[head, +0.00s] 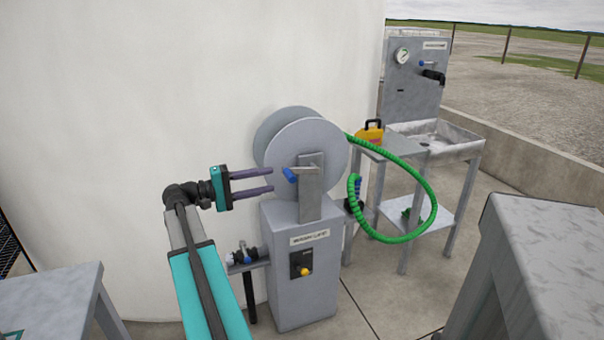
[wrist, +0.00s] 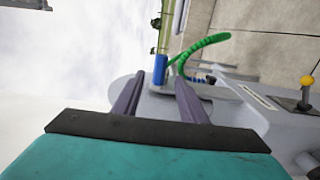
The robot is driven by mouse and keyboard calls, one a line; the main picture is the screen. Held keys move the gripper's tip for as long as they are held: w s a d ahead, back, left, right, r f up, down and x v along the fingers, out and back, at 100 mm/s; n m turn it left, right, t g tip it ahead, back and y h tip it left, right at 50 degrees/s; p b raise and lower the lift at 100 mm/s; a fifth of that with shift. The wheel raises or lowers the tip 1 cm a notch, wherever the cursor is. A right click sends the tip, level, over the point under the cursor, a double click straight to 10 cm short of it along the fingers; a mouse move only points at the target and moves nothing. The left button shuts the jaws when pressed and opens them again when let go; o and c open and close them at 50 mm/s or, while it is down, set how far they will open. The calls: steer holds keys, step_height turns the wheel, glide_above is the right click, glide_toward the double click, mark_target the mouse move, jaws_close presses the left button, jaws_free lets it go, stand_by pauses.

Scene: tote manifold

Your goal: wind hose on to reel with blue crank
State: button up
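A grey reel (head: 318,135) with two round flanges stands on a grey cabinet (head: 300,285). Its blue crank handle (head: 289,175) sticks out on the near side and also shows in the wrist view (wrist: 160,68). A green coiled hose (head: 432,195) runs off the right of the reel, loops down and curls back to a blue end piece by the cabinet. My gripper (head: 272,181) is open, its two purple fingers pointing right at the crank handle. In the wrist view, the handle lies just beyond and between the fingertips (wrist: 159,82), and I see no contact.
A yellow can (head: 370,133) stands on the side table behind the hose. Grey benches (head: 535,250) stand at near right and near left. The white tank wall is behind.

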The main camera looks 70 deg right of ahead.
mark_target(302, 173)
steer(key=x, duration=1.2)
steer(key=shift+s+d, duration=0.15)
steer(key=shift+s, duration=0.05)
jaws_close()
steer(key=shift+d+r, duration=0.1)
steer(key=shift+d, duration=0.2)
steer(key=shift+a, duration=0.25)
